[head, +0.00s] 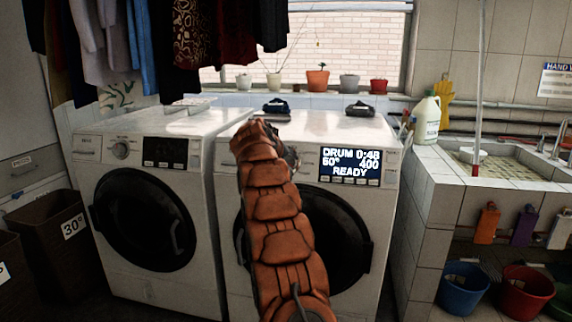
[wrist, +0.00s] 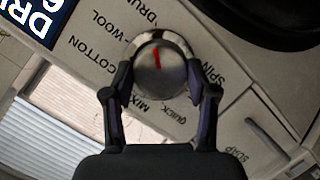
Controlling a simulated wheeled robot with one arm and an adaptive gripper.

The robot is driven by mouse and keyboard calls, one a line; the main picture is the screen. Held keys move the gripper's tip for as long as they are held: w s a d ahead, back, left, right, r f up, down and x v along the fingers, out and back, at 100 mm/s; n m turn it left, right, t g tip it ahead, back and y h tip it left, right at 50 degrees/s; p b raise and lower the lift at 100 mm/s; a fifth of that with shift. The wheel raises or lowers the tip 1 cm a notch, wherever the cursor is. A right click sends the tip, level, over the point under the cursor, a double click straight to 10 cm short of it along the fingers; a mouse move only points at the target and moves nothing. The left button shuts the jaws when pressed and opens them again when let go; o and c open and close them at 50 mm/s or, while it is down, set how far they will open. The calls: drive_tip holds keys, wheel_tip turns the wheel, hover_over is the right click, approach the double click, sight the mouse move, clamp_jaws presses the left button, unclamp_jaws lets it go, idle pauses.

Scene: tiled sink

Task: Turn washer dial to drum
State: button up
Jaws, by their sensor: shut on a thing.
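The right washer (head: 385,205) is white with a round dark door. Its display (head: 350,167) reads DRUM 0:48, 60°, 400, READY. The silver dial (wrist: 160,70) with a red mark is in the wrist view, ringed by the labels COTTON, WOOL, DRUM, SPIN, QUICK and MIX. The red mark points toward the DRUM label (wrist: 145,12). My gripper (wrist: 160,82) is shut on the dial, one finger on each side. In the head view my orange arm hides the dial and most of my gripper.
A second white washer (head: 140,205) stands at left, below hanging clothes (head: 165,40). Dark cloth items (head: 276,107) lie behind the right washer's top. A tiled sink (head: 500,170) is at right, with buckets (head: 464,288) below. A soap drawer (wrist: 262,130) is beside the dial.

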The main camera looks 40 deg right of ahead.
drive_tip(key=shift+m+y, duration=0.3)
drive_tip(key=shift+m, duration=0.4)
drive_tip(key=o, duration=1.2)
drive_tip(key=shift+c, duration=0.2)
drive_tip(key=v, duration=1.2)
drive_tip(key=shift+s, duration=0.2)
drive_tip(key=shift+f, duration=0.1)
